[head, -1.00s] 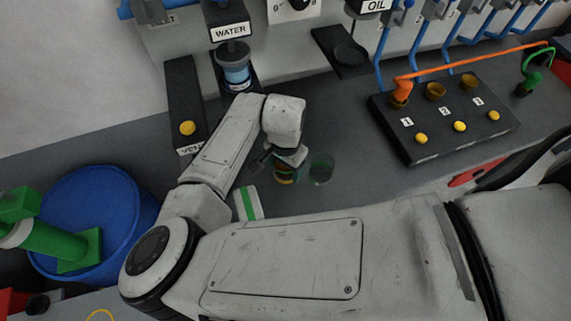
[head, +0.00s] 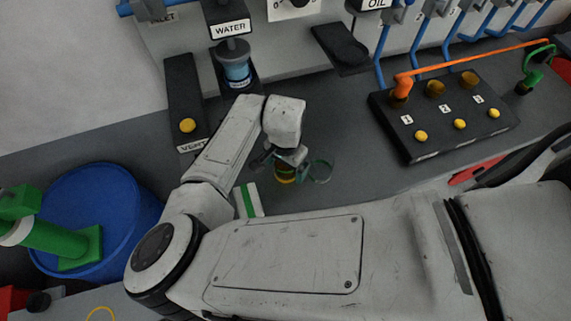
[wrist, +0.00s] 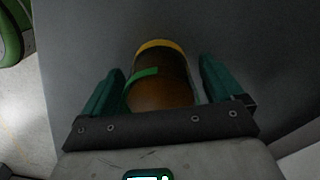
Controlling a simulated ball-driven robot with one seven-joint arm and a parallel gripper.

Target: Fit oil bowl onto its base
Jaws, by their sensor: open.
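The amber oil bowl (wrist: 160,85), with a yellow rim and a green strip, lies between my gripper's fingers in the wrist view. In the head view the bowl (head: 286,174) is on the grey counter, partly hidden by my gripper (head: 277,160). My gripper (wrist: 163,88) is open, with one green finger on each side of the bowl; whether either finger touches it I cannot tell. The black base (head: 341,48) under the OIL label stands at the back of the counter, up and right of my gripper, with nothing seen on it.
A clear glass with a greenish rim (head: 321,171) stands just right of the bowl. A black button box (head: 445,118) with an orange pipe is further right. The water jar (head: 235,68) is at the back. A blue barrel (head: 95,220) is at left. Counter between bowl and base looks clear.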

